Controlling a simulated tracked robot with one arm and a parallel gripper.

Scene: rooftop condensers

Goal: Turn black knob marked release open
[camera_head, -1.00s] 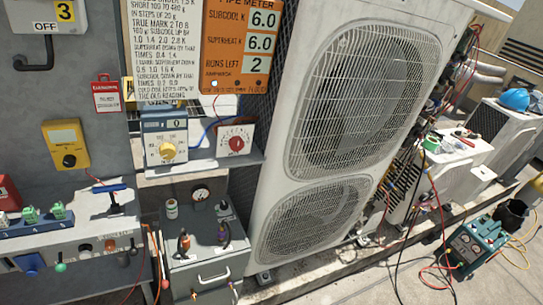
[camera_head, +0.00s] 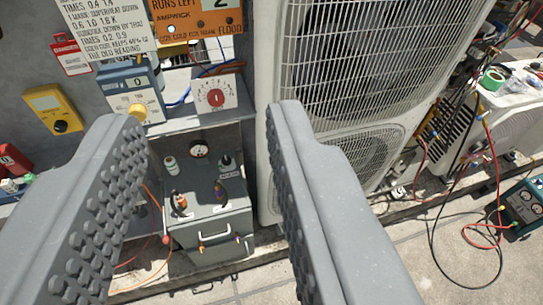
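My gripper (camera_head: 205,118) is open and empty, its two grey studded fingers spread wide across the lower half of the view. Between and beyond the fingertips is a grey box (camera_head: 205,207) with a gauge (camera_head: 199,150), small bottles and two dark-handled fittings on top. A black knob (camera_head: 61,126) sits on a yellow wall box (camera_head: 50,105), left of my left finger. No marking reading "release" is legible, so I cannot tell which knob bears it. My left finger hides part of the bench at lower left.
A white panel with a red dial (camera_head: 215,97) and a blue-grey meter with a yellow knob (camera_head: 137,108) stand on a shelf above the grey box. The large condenser unit (camera_head: 275,190) fills the right. Hoses and a teal device (camera_head: 522,207) lie on the ground at right.

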